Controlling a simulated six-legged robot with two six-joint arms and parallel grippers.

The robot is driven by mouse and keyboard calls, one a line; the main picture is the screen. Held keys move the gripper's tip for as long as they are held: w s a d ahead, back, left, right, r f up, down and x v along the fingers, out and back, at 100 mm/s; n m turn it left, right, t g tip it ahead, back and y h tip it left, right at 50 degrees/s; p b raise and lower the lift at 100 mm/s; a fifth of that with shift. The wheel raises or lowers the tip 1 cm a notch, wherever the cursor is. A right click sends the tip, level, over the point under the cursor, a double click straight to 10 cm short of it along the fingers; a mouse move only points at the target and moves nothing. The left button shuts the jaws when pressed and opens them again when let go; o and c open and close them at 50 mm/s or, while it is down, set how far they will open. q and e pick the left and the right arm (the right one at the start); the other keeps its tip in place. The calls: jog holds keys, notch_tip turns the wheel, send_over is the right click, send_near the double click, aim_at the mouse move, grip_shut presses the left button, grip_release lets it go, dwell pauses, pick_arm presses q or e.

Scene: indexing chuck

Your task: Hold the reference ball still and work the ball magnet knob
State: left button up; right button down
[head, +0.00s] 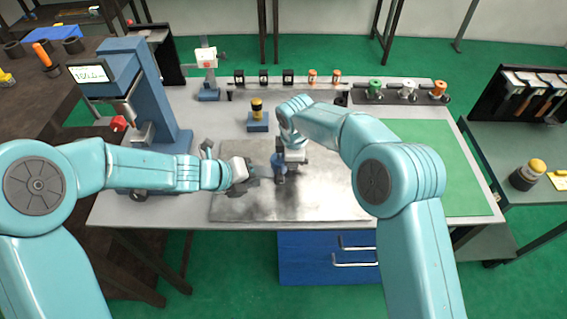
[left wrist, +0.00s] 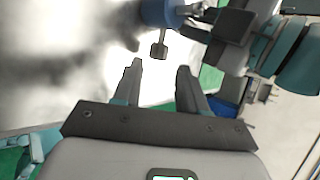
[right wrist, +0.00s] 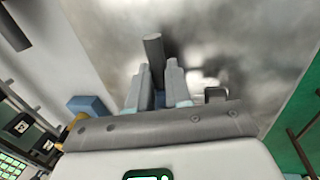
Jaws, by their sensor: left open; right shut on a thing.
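The blue round body (left wrist: 158,12) of the ball magnet is at the top of the left wrist view, with a small grey knob (left wrist: 160,50) on a short stem pointing toward me. In the head view the blue body (head: 279,174) stands above the steel plate. My left gripper (head: 258,179) is open and empty, left of it; its fingertips (left wrist: 160,68) are just short of the knob, one to each side. My right gripper (right wrist: 157,78) is shut on the reference ball piece, from which a grey post (right wrist: 154,50) sticks out. The ball itself is hidden.
A steel plate (head: 235,207) lies under both grippers. A blue block with a yellow-black knob (head: 256,107) stands behind. A blue column machine (head: 150,85) is at the left, a green mat (head: 455,175) at the right. Several small parts line the back edge.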

aim_at(276, 178)
pick_arm(q)
jog(key=shift+x, duration=3.1)
jog(key=shift+c, duration=0.2)
grip_shut()
jog(key=h, duration=0.3)
jog(key=shift+a+f+n+t, duration=0.25)
jog(key=shift+f+n+t, duration=0.05)
jog(key=shift+f+n, duration=0.1)
jog(key=shift+n+h, duration=0.4)
jog(key=shift+h, duration=0.7)
jog(key=shift+o, duration=0.2)
grip_release()
jog(key=shift+a, duration=0.1)
